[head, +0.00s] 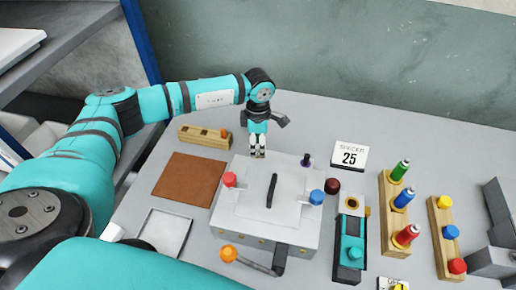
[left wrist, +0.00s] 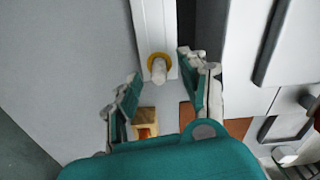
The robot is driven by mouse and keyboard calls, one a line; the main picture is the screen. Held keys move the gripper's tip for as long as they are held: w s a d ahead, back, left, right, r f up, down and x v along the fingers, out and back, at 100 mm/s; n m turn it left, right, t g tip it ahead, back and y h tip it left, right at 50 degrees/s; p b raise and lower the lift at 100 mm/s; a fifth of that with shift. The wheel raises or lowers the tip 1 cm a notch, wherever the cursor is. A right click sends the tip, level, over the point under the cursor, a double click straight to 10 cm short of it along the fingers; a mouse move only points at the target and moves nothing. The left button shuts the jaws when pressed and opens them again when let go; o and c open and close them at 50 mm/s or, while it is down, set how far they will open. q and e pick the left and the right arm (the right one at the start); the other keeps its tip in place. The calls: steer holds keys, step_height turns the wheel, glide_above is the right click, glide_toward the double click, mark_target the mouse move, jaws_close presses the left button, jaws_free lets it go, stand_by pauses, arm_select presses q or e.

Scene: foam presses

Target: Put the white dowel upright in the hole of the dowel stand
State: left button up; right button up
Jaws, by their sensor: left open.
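The white dowel (left wrist: 159,72) shows almost end-on in the left wrist view. It appears to stand in the yellow ring around the hole of a long white piece, which I take to be the dowel stand (left wrist: 153,25). My left gripper (head: 258,153) points down behind the white press box in the head view. In the left wrist view its fingers (left wrist: 162,82) are spread on both sides of the dowel, with gaps visible. In the head view the gripper hides the dowel and ring. My right gripper is not in view.
The white press box (head: 260,225) with a black handle is close to my left gripper. A wooden block (head: 203,138) and a brown mat (head: 190,180) lie to the left. A calendar card (head: 349,157) and wooden racks with coloured pieces (head: 391,215) stand to the right.

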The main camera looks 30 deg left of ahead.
arm_select(q)
steer(key=shift+f, duration=0.85)
steer(key=shift+c, duration=0.4)
steer(key=shift+c, duration=1.3)
jaws_close()
steer(key=shift+r, duration=0.1)
